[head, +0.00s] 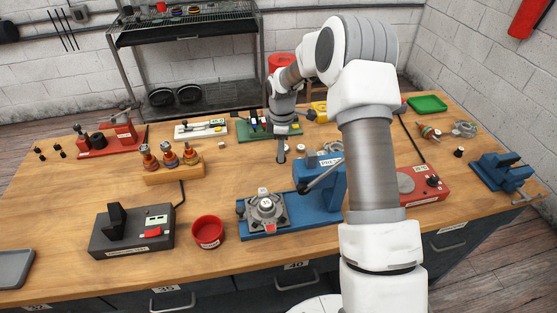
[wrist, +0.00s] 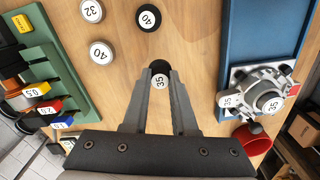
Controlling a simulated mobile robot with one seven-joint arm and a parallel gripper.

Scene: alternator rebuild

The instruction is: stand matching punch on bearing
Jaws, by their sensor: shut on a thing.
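My gripper (wrist: 160,78) points down over the table and is shut on a black round punch with a white top marked 35 (wrist: 160,82). In the head view my gripper (head: 281,158) is behind the blue press; I cannot tell whether the punch touches the table. The grey alternator housing (head: 265,207) sits on the press base at front. Another black piece marked 40 (wrist: 149,18) stands beside white pieces marked 32 (wrist: 92,11) and 40 (wrist: 101,52).
A red bowl (head: 207,231) is left of the housing. A green rack (wrist: 45,75) is at left in the wrist view. A wooden block with copper parts (head: 174,173) lies to the left.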

